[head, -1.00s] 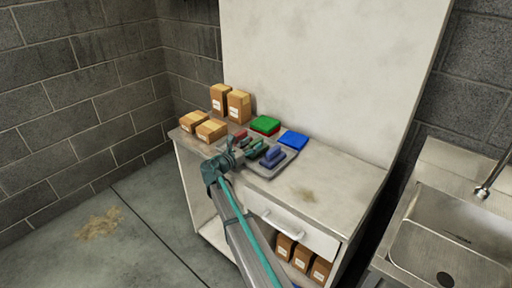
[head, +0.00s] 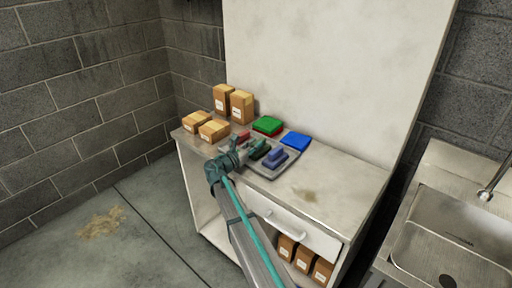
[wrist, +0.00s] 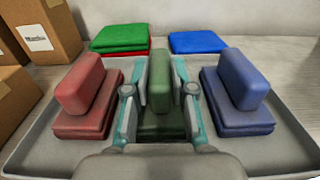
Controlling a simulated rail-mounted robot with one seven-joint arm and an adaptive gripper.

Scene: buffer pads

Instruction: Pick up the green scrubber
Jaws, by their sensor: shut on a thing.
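The green scrubber (wrist: 160,88) is in the middle of the wrist view, a block handle on a wider base pad. My gripper (wrist: 161,76) is shut on its handle, one finger on each side. The base sits low between the fingers, and its near part is partly hidden by my gripper. I cannot tell whether it touches the tray. In the head view, my gripper (head: 254,151) is over the grey tray (head: 264,174), largely covering the green scrubber.
A red scrubber (wrist: 82,92) stands close on the left and a blue scrubber (wrist: 238,92) on the right. Behind lie a green pad (wrist: 120,37) on a red one and a blue pad (wrist: 197,42). Boxes (head: 214,130) stand left. The counter's right side (head: 335,183) is mostly clear.

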